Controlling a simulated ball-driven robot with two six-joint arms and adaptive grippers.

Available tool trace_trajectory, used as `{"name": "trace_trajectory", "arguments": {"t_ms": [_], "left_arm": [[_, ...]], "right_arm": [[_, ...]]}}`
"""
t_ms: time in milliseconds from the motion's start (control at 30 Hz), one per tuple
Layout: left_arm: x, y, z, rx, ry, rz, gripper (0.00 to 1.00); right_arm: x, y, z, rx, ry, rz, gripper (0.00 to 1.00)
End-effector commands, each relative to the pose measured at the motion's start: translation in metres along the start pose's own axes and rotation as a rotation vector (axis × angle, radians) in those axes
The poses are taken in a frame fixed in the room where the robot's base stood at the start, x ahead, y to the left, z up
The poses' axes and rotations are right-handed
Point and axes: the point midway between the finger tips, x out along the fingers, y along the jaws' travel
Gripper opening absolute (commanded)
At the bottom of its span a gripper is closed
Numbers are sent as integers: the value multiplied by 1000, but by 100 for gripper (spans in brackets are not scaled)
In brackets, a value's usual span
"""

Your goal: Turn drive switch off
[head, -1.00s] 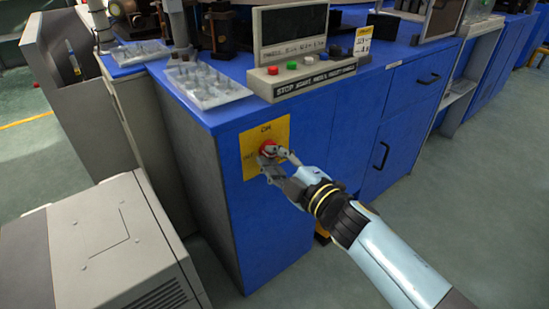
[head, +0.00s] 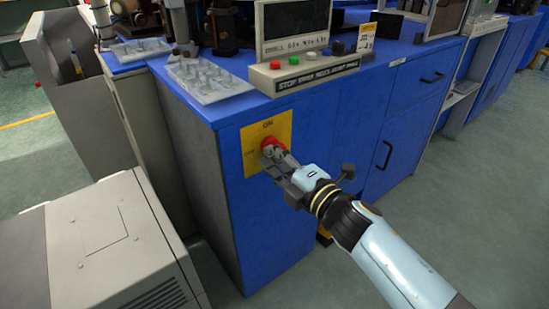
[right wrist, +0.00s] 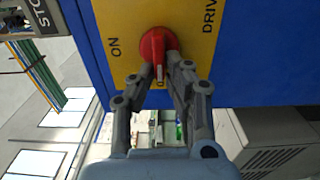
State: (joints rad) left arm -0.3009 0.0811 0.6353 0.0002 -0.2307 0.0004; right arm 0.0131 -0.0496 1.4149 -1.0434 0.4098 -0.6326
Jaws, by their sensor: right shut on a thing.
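The red rotary drive switch (head: 271,147) sits on a yellow plate (head: 284,128) on the blue cabinet's side, with ON above and OFF to its left. My right gripper (head: 277,158) is at the switch, its fingers shut on the red knob. In the right wrist view the knob (right wrist: 156,42) is between the fingertips (right wrist: 172,68). Its white pointer line points down the picture toward a partly hidden label, away from ON at the left. My left gripper is not in view.
Above the switch, a control box (head: 302,75) with green, red and white buttons stands on the blue cabinet (head: 340,125). A clear tray (head: 205,82) lies beside it. A grey machine (head: 100,245) stands at lower left. Open floor (head: 470,210) lies to the right.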

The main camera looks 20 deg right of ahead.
Motion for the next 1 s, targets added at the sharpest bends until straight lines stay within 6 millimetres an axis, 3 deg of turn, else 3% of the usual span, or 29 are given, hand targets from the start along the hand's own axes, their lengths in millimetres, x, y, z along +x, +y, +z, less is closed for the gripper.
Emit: {"name": "trace_trajectory", "arguments": {"t_ms": [267, 300, 467, 767, 1000], "left_arm": [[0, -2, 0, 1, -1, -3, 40], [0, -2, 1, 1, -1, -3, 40], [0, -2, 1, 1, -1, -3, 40], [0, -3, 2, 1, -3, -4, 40], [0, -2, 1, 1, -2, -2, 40]], "right_arm": [[-1, -2, 0, -2, 0, -5, 0], [-1, -2, 0, -2, 0, -5, 15], [-1, -2, 0, -2, 0, -3, 35], [-3, -1, 0, -1, 0, -2, 35], [-43, -2, 0, -1, 1, -5, 35]]}}
